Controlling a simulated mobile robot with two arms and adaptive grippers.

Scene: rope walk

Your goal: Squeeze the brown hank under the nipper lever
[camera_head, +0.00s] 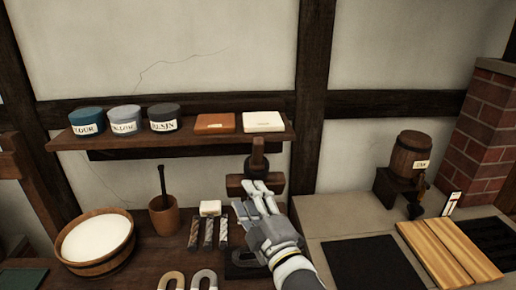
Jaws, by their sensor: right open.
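My right gripper (254,199) reaches in from the bottom, open, its fingers pointing up and left. It is just in front of a dark upright fitting with a wooden crosspiece (236,183), which looks like the nipper lever; my gripper hides part of it. I cannot tell if they touch. A brownish U-shaped hank (171,281) lies at the bottom edge, cut off by the frame. A grey U-shaped hank (204,279) lies to its right. A dark piece (240,270) shows beside my gripper, partly hidden. My left gripper is not in view.
A wooden tub of white stuff (97,238), a mortar with pestle (164,214) and several short rope pieces (208,233) stand left of my gripper. A shelf (180,136) with tins and blocks hangs above. A small barrel (409,154) and wooden boards (447,254) are at right.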

